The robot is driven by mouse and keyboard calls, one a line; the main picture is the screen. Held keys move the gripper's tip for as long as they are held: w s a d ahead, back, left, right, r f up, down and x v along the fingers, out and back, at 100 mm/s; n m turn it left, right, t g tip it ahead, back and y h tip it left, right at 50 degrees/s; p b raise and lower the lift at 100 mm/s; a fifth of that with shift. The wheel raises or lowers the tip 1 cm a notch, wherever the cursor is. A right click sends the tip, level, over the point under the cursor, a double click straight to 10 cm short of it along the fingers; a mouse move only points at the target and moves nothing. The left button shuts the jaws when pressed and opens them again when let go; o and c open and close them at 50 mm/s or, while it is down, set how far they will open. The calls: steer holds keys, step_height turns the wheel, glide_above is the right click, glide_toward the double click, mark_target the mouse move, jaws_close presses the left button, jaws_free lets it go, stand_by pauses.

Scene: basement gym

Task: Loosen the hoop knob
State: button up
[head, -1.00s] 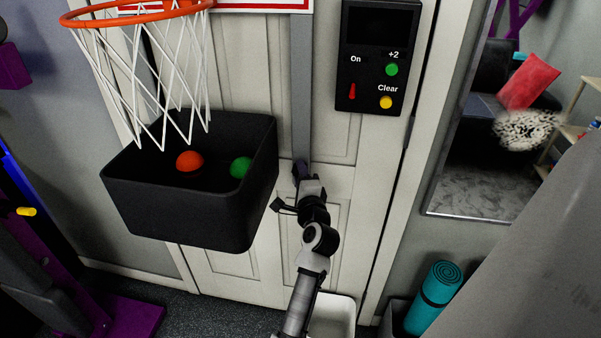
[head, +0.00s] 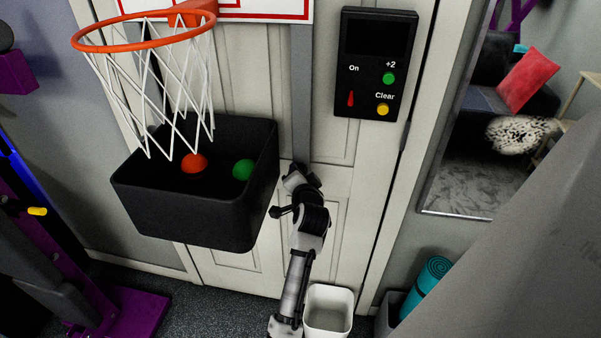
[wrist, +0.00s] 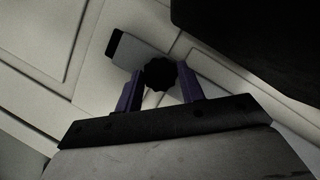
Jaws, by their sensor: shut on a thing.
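The hoop knob (wrist: 160,73) is a small black lobed knob at the end of a grey bar (wrist: 142,52) in the wrist view. My gripper (wrist: 161,76) has its two purple fingers on either side of the knob and is shut on it. In the head view, my gripper (head: 299,176) is at the lower end of the grey upright bar (head: 302,95) on the door; the knob is hidden there. The orange hoop (head: 140,47) with its white net is up on the left, fixed to the white backboard (head: 255,10).
A black bin (head: 195,212) with a red ball (head: 194,163) and a green ball (head: 243,169) is close left of my gripper. A black control box (head: 377,62) is on the door, upper right. A white bin (head: 329,312) stands below.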

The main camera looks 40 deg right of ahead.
steer(key=shift+n, duration=0.3)
stand_by(0.4)
steer(key=o, duration=1)
steer(key=shift+c, duration=0.2)
steer(key=shift+s+a, duration=0.1)
steer(key=b+v, duration=0.3)
steer(key=v, duration=1)
steer(key=shift+a+r+b, duration=0.25)
steer(key=shift+b, duration=0.05)
steer(key=shift+s, duration=0.1)
